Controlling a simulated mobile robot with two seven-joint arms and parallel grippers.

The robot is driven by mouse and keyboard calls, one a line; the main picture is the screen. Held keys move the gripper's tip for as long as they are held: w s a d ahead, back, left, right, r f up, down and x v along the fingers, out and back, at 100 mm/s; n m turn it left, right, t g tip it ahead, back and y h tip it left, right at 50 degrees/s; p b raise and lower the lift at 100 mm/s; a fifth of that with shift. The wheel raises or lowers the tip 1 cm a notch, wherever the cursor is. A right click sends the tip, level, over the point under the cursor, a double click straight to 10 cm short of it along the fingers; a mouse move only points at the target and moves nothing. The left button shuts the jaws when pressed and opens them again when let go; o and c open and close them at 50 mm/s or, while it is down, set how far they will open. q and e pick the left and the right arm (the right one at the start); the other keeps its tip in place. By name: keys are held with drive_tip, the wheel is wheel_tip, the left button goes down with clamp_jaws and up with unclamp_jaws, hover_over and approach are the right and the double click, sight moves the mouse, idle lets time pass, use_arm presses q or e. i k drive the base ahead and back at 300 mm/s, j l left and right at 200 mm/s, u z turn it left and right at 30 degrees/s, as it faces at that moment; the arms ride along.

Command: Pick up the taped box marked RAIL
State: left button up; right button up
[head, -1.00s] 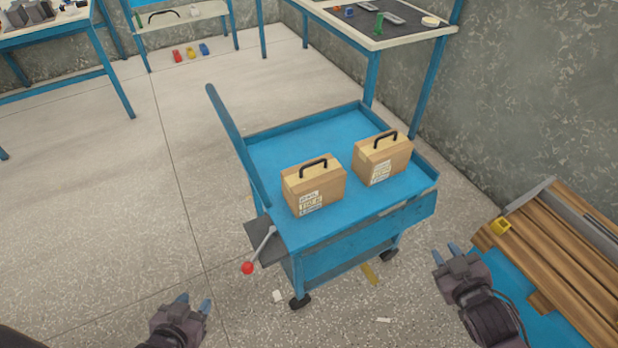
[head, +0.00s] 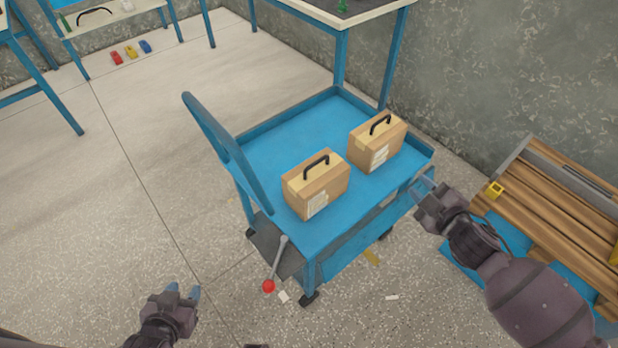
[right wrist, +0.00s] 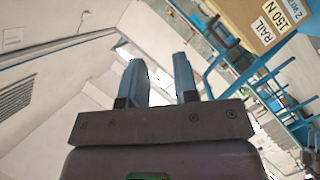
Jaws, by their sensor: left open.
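Two taped cardboard boxes with black handles stand upright on the blue cart. One, the left box (head: 316,184), is nearer me; the right box (head: 377,142) is farther back. Their labels are too small to read in the head view. My left gripper (head: 183,290) is open and empty, low in front of the cart.
The blue cart (head: 283,135) has raised rims, a tall bar at its left and a red-knobbed lever (head: 268,286). Wooden planks (head: 553,209) lie at the right by the wall.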

sight(310, 187)
drive_tip(key=i+j+z, duration=0.25)
drive_tip(key=j, duration=0.55)
drive_tip(key=j+z, duration=0.2)
drive_tip(key=j, duration=0.55)
